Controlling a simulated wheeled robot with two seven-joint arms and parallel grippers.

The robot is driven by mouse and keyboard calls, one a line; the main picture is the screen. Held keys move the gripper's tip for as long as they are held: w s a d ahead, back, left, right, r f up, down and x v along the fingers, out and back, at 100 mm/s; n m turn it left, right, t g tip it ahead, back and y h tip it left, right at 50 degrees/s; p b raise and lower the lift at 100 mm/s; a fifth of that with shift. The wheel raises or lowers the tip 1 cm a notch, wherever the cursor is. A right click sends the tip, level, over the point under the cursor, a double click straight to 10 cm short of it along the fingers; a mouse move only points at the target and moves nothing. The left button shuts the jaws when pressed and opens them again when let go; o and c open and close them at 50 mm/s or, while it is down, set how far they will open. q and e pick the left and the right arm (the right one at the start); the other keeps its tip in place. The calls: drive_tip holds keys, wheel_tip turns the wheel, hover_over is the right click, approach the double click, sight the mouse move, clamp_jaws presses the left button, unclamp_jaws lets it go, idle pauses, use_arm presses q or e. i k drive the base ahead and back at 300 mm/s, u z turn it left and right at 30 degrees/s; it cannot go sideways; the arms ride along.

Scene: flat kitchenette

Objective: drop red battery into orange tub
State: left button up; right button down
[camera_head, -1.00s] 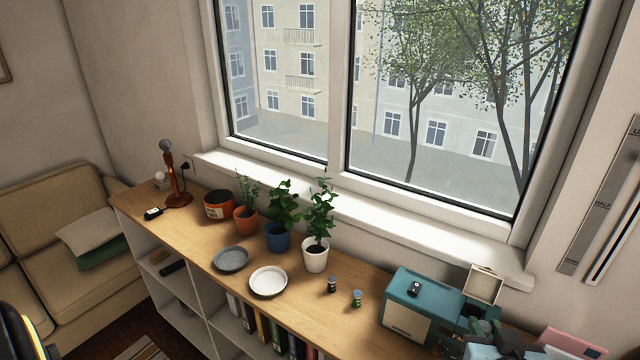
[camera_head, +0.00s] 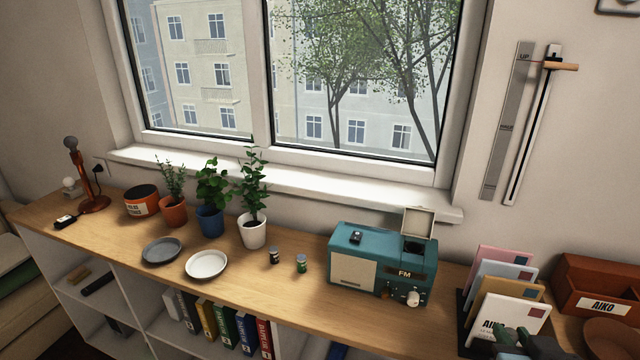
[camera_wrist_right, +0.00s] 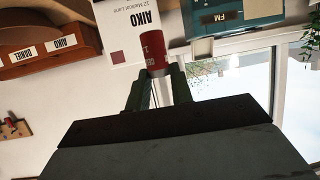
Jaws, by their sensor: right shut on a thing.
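The red battery (camera_wrist_right: 153,50) is a red cylinder with white lettering, held at the fingertips of my right gripper in the right wrist view. My right gripper (camera_wrist_right: 157,85) is shut on it. In the head view that gripper (camera_head: 522,342) is at the bottom right, in front of the letters, and I cannot make out the battery there. The orange tub (camera_head: 141,203) has a dark rim and a white label. It stands on the left part of the wooden top, far left of my right gripper. My left gripper is out of view.
Between them are potted plants (camera_head: 252,230), a grey dish (camera_head: 162,251), a white dish (camera_head: 207,265), a dark battery (camera_head: 274,255), a green battery (camera_head: 301,263) and a teal radio (camera_head: 380,262) with its lid up. Letters (camera_head: 512,312) stand at the right.

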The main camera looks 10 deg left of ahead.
sight(151, 207)
drive_tip(key=u, duration=0.4)
drive_tip(key=k, duration=0.5)
drive_tip(key=u, duration=1.25)
drive_tip(key=i, duration=1.05)
drive_tip(key=z, duration=0.35)
